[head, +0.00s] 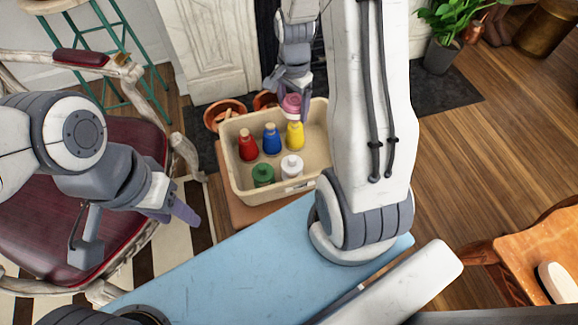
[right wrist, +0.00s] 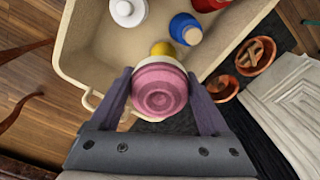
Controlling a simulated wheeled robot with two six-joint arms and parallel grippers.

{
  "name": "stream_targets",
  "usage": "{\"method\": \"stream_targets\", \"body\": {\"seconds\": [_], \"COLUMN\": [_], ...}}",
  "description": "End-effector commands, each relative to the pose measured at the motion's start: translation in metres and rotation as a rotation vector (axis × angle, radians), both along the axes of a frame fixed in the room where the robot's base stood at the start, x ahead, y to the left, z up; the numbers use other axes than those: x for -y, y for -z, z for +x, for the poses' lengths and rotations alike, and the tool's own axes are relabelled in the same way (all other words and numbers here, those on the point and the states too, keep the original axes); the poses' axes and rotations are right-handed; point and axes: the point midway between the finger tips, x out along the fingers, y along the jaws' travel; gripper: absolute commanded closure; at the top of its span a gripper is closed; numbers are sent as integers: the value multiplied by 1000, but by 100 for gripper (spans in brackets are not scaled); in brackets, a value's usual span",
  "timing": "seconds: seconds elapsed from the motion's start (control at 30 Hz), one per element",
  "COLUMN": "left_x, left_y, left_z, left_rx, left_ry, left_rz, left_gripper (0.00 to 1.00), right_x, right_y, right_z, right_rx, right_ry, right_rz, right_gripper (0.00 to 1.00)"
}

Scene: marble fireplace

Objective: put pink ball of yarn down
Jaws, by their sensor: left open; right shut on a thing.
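The pink ball of yarn (head: 291,104) is held at the far right part of a cream bin (head: 254,192); it looks more like a ringed pink bottle or spool than loose yarn. My right gripper (head: 289,93) is shut on it. The right wrist view shows the pink thing (right wrist: 159,90) end-on between both fingers, over the bin's edge area. A yellow bottle (head: 295,137) stands just nearer and is partly hidden in the wrist view. My left gripper (head: 142,232) is open and empty, left of the bin above the chair and rug.
The bin also holds red (head: 248,146), blue (head: 271,139), green (head: 263,175) and white (head: 292,168) bottles. A dark red armchair (head: 60,215) is left. Bin floor shows free room (right wrist: 108,50).

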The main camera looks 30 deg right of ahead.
Motion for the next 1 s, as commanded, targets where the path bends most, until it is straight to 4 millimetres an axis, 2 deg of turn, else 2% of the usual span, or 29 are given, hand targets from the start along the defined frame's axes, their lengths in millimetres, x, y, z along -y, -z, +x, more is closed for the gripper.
{"method": "stream_targets", "body": {"seconds": [0.03, 0.2, 0.4, 0.53, 0.7, 0.8, 1.0], "left_x": [0, 0, 0, 0, 0, 0, 0], "left_y": [18, 39, 50, 56, 73, 79, 85], "left_z": [0, 0, 0, 0, 0, 0, 0], "left_rx": [0, 0, 0, 1, 1, 0, 0], "left_ry": [0, 0, 0, 0, 0, 0, 0], "left_rz": [0, 0, 0, -1, -1, 0, 0], "left_gripper": [50, 50, 50, 50, 50, 50, 50], "right_x": [14, 44, 62, 65, 65, 66, 65], "right_y": [20, 45, 58, 69, 103, 117, 131], "right_z": [-5, -18, -26, -29, -30, -29, -29], "right_rx": [-1, -2, 0, -2, -5, -4, -2], "right_ry": [157, 584, 847, 907, 915, 914, 912], "right_rz": [1, 1, 0, 1, 1, 1, 1], "right_gripper": [76, 76, 76, 76, 76, 76, 76]}}
